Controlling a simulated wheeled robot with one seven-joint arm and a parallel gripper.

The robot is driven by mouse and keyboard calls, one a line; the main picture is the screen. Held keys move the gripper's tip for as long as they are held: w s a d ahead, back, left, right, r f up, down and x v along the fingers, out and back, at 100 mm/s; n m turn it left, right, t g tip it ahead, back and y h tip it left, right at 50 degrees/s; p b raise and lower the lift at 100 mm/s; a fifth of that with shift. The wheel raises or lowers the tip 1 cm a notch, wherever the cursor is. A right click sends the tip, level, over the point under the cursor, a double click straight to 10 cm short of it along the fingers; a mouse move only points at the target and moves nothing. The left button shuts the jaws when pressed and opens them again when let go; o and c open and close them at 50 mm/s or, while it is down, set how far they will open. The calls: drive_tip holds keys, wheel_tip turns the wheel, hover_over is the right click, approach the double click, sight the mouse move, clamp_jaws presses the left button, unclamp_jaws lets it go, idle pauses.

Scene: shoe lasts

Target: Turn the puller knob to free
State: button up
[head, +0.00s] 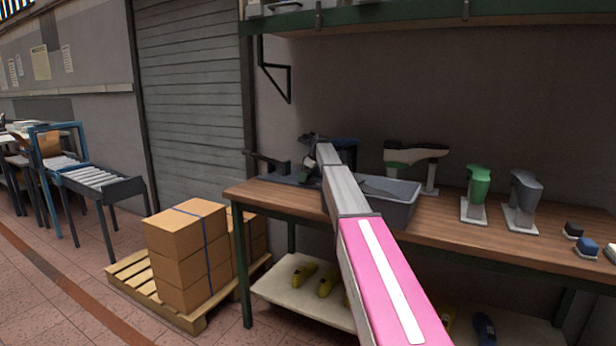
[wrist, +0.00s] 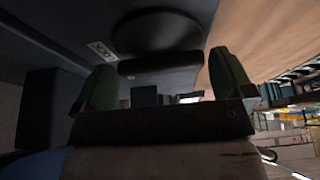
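In the head view, a dark puller device (head: 268,162) sits at the left end of the wooden bench. My gripper (head: 312,148) is over that end, small and partly hidden by my own arm. In the wrist view, a dark round disc with a bar-shaped knob (wrist: 160,63) is on the underside of a dark body, with a small white label (wrist: 102,50) beside it, which seems to read LOCK. The green fingertips of my gripper (wrist: 165,85) are wide apart, one on either side of the bar. I cannot tell whether they touch it. The knob is hidden in the head view.
A grey bin (head: 398,207) stands on the bench (head: 440,232) just right of my arm. Farther right are a green shoe last (head: 478,186) and a grey one (head: 523,195) on stands. Stacked cartons (head: 187,250) stand on a pallet left of the bench. A shelf overhangs above.

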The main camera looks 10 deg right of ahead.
drive_tip(key=c, duration=0.5)
drive_tip(key=shift+s+m, duration=0.1)
drive_tip(key=shift+m, duration=0.2)
drive_tip(key=m+h, duration=0.1)
drive_tip(key=m, duration=0.1)
drive_tip(key=shift+s+a+m+t, duration=0.1)
drive_tip(key=shift+m+t, duration=0.3)
drive_tip(key=m, duration=0.2)
drive_tip(key=m+h, duration=0.1)
drive_tip(key=m, duration=0.1)
drive_tip(key=shift+a+t+h, duration=0.15)
drive_tip(key=shift+t+h, duration=0.15)
drive_tip(key=shift+t, duration=0.1)
drive_tip(key=m+h, duration=0.1)
drive_tip(key=m, duration=0.2)
drive_tip(key=m+h, duration=0.1)
drive_tip(key=m, duration=0.1)
drive_tip(key=shift+a+m, duration=0.15)
drive_tip(key=shift+m, duration=0.25)
drive_tip(key=shift+a+m+g+h, duration=0.15)
drive_tip(key=shift+m+h, duration=0.3)
drive_tip(key=shift+m, duration=0.7)
drive_tip(key=shift+d+m+g+h, duration=0.1)
drive_tip(key=shift+m+g+h, duration=0.25)
drive_tip(key=shift+m, duration=0.8)
